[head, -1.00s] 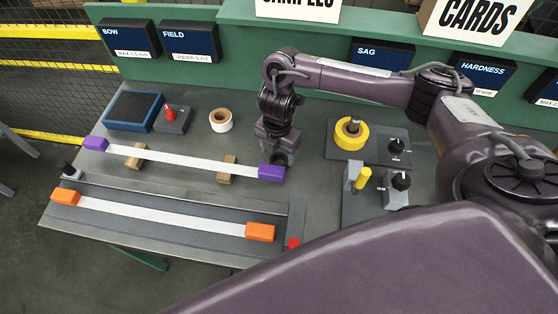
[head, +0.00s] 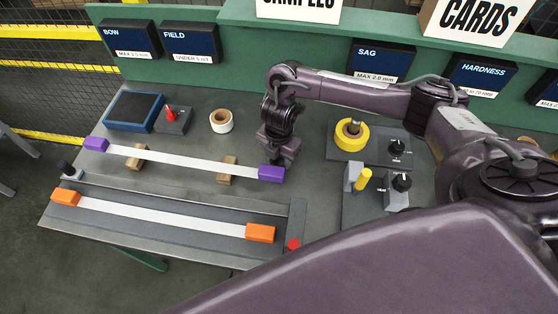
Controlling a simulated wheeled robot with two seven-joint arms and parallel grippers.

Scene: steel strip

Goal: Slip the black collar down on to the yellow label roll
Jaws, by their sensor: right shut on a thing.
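The yellow label roll (head: 342,139) lies flat on a dark grey base at the right of the bench, around an upright metal post (head: 353,127). My right gripper (head: 284,156) points down to the left of the roll, just behind the right-hand purple block (head: 271,173). It is shut on a small dark piece at its fingertips, which I take for the black collar. The piece is mostly hidden by the jaws and hard to tell from them. It is apart from the roll. My left gripper is not in view.
A white strip (head: 190,162) with purple end blocks rests on two tan supports. Another strip (head: 160,219) with orange ends lies in front. A yellow peg (head: 363,179) and black knobs stand near the label roll.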

